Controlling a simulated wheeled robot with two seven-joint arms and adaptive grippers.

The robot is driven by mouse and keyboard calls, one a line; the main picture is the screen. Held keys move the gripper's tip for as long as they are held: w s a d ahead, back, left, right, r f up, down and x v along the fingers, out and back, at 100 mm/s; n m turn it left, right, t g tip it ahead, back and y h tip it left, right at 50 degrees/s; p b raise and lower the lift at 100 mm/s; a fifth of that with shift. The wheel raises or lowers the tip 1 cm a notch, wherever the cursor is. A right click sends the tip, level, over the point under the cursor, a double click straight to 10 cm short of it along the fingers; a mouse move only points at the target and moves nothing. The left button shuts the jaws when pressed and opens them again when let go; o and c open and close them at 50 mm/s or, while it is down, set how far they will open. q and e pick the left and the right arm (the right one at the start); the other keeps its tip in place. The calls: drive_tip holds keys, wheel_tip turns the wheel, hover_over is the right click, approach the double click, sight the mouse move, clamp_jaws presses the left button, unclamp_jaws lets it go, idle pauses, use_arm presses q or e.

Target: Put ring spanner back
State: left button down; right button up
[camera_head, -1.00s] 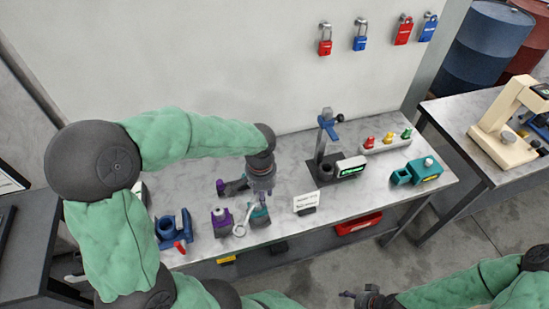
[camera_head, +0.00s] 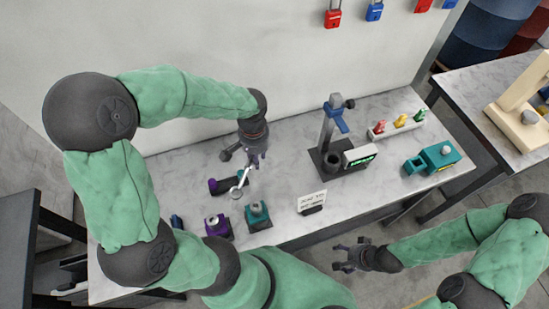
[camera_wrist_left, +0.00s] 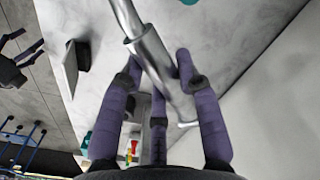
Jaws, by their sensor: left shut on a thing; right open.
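My left gripper (camera_head: 252,165) is shut on a silver ring spanner (camera_head: 240,184), above the rear left of the marble-topped bench. The spanner hangs with its ring end down, in front of a dark stand with a purple end (camera_head: 213,186); I cannot tell whether they touch. In the left wrist view the spanner's metal shaft (camera_wrist_left: 160,70) runs between the purple fingers (camera_wrist_left: 160,110). My right gripper (camera_head: 341,256) is open and empty, in front of the bench edge.
A purple block (camera_head: 217,225) and a teal block (camera_head: 258,214) stand nearer the front edge, beside a small white sign (camera_head: 311,199). A dark stand with a blue clamp (camera_head: 338,122), a teal device (camera_head: 438,157) and a rack of coloured knobs (camera_head: 398,124) stand to the right.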

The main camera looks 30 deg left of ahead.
use_arm(q)
drive_tip(key=shift+w+a+f, duration=0.1)
drive_tip(key=shift+f, duration=0.4)
drive_tip(key=w+f+b, duration=0.2)
drive_tip(key=w+f, duration=0.3)
drive_tip(key=w, duration=0.5)
hover_over(280, 153)
drive_tip(key=f, duration=0.4)
drive_tip(key=shift+s+f, duration=0.2)
drive_tip(key=shift+s, duration=0.1)
drive_tip(key=shift+w+f+b, duration=0.3)
drive_tip(key=shift+f+b, duration=0.05)
drive_tip(key=shift+f, duration=0.05)
drive_tip(key=shift+f+b, duration=0.35)
drive_tip(key=shift+f, duration=1.1)
drive_tip(key=shift+f, duration=0.1)
drive_tip(key=c, duration=0.9)
unclamp_jaws()
